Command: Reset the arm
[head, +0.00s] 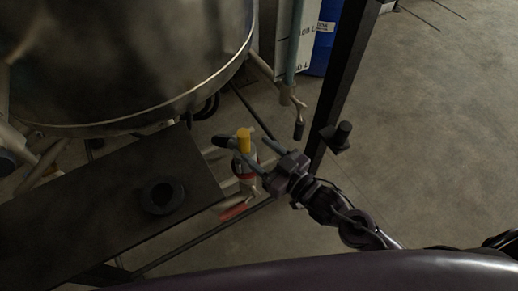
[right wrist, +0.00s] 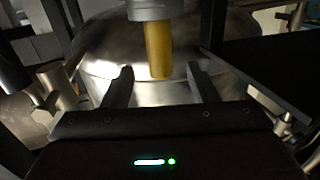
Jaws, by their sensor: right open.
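My right gripper (head: 257,153) reaches in from the lower right of the head view, its two fingers spread apart. A yellow cylindrical piece (head: 244,141) on a pale fitting is close to the fingertips. In the right wrist view, the open jaws (right wrist: 158,75) show with nothing clamped between them. The yellow piece (right wrist: 158,48) shows beyond and between the fingertips there, joined to a grey fitting. Whether a finger touches it I cannot tell. My left gripper is in neither view.
A large steel vessel (head: 130,60) fills the upper left. A dark platform (head: 90,215) with a round black fitting (head: 162,196) lies below it. A red handle (head: 237,209) is near the pipes. A dark post (head: 340,80) stands behind my gripper. Open floor (head: 430,130) is at right.

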